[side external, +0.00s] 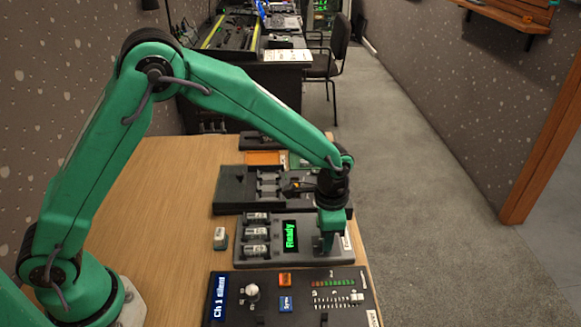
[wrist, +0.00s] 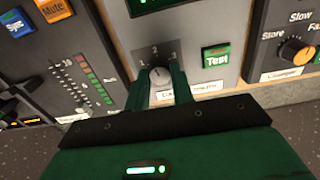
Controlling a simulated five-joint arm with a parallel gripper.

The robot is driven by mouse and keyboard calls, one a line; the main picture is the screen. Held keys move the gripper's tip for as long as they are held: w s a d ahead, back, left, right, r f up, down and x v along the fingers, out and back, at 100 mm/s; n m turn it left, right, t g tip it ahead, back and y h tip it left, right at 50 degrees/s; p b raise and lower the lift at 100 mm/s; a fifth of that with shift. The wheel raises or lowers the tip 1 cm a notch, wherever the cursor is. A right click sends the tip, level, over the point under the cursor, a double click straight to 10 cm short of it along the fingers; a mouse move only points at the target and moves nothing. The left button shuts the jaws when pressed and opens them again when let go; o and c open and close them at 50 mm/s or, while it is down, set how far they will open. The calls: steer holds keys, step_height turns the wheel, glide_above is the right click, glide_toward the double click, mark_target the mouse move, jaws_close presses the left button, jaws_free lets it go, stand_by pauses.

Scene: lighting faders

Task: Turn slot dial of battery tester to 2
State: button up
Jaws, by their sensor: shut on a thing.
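The battery tester (side external: 270,256) is a grey box on the table with a screen (side external: 290,236) reading "Ready" in green. Several batteries (side external: 256,234) lie in its slots at the left. Its slot dial (wrist: 160,76) is a small grey knob with numbers around it, seen in the wrist view; I cannot tell clearly which number it points to. My gripper (wrist: 161,82) is shut on the dial, with one green finger on each side. In the side external view my gripper (side external: 331,243) is down at the tester's right end and hides the dial.
A green Test button (wrist: 216,56) sits close to the right of the dial. A fader panel (side external: 255,315) with knobs and buttons lies in front of the tester. A dark device (side external: 232,190) lies behind it. A loose battery-like piece (side external: 220,238) stands at the left on open table.

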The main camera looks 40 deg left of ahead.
steer(key=shift+r+m, duration=0.1)
steer(key=shift+m, duration=1.2)
steer(key=shift+w, duration=0.1)
steer(key=o, duration=1)
steer(key=shift+r, duration=3.9)
